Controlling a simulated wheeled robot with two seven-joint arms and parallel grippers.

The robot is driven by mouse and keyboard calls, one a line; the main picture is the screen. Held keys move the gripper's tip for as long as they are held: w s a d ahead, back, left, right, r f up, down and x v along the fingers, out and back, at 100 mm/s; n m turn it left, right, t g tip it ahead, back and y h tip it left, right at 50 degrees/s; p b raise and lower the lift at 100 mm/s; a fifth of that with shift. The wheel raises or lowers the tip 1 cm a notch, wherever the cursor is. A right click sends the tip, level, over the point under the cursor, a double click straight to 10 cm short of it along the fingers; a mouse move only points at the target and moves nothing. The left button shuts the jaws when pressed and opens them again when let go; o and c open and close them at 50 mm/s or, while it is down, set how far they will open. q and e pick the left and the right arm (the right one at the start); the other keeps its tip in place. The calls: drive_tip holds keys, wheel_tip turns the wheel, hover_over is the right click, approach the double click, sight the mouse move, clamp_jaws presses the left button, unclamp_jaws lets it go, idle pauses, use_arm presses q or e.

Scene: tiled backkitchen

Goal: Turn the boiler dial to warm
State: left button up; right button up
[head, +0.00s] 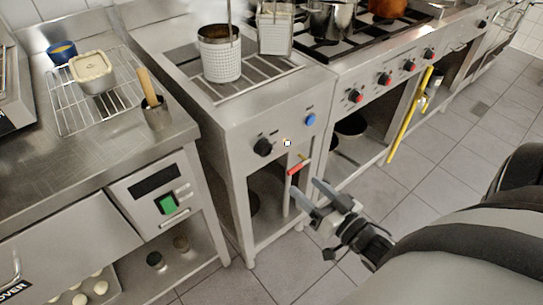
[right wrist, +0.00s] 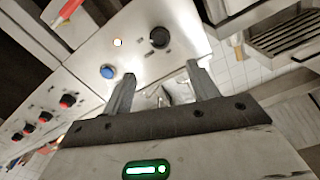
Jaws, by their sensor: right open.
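The boiler (head: 285,118) is a steel unit with a wire basket (head: 220,55) on its top. Its front panel carries a black dial (head: 262,147), a small lit lamp (head: 287,143) and a blue knob (head: 310,120). The dial also shows in the right wrist view (right wrist: 159,38), beyond the fingertips; its marks are too small to read. My right gripper (head: 305,190) is open and empty, in front of the boiler, lower than the dial and right of it, apart from the panel. My left gripper is not in view.
A red-handled lever (head: 298,167) sits below the panel, close to my right fingers. The stove with red-marked knobs (head: 384,79) and a hanging yellow thing (head: 410,118) stand to the right. A steel counter with a green switch (head: 167,203) is at left. Tiled floor is clear.

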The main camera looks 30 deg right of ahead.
sight(267, 152)
drive_tip(key=w, duration=0.9)
drive_tip(key=w+a, duration=0.1)
drive_tip(key=w, duration=0.4)
drive_tip(key=shift+a, duration=0.1)
drive_tip(key=c, duration=1)
